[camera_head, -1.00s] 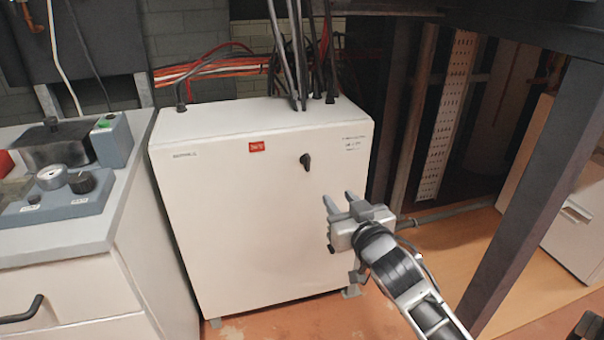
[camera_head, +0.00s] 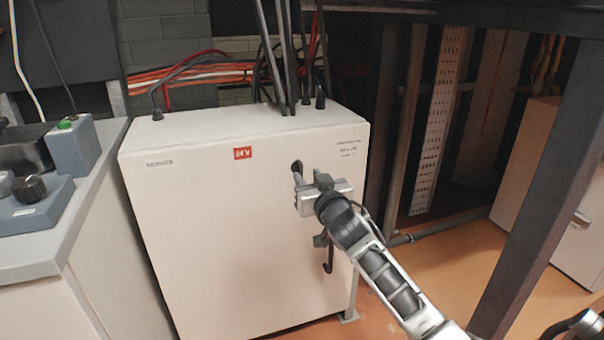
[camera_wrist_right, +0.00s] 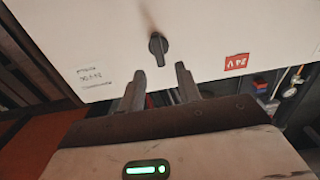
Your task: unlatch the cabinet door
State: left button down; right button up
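The white cabinet (camera_head: 225,215) stands in the middle of the head view, its front door shut. A small black latch knob (camera_head: 297,165) is on the door's upper right, partly hidden behind my right gripper (camera_head: 308,181). In the right wrist view the latch knob (camera_wrist_right: 158,48) points along the picture's vertical. My right gripper (camera_wrist_right: 158,92) is open and empty there, its two fingers on either side of the knob's line, with the knob just beyond the tips. I cannot tell whether they touch the door. My left gripper is not in view.
A grey-topped counter (camera_head: 75,205) with control boxes stands close to the cabinet's left. A dark steel post (camera_head: 535,200) rises on the right. Cables (camera_head: 285,60) run up from the cabinet's top. The orange floor right of the cabinet is partly clear.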

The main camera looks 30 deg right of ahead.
aim_at(301, 168)
jog(key=x, duration=0.5)
jog(key=shift+b, duration=0.4)
grip_shut()
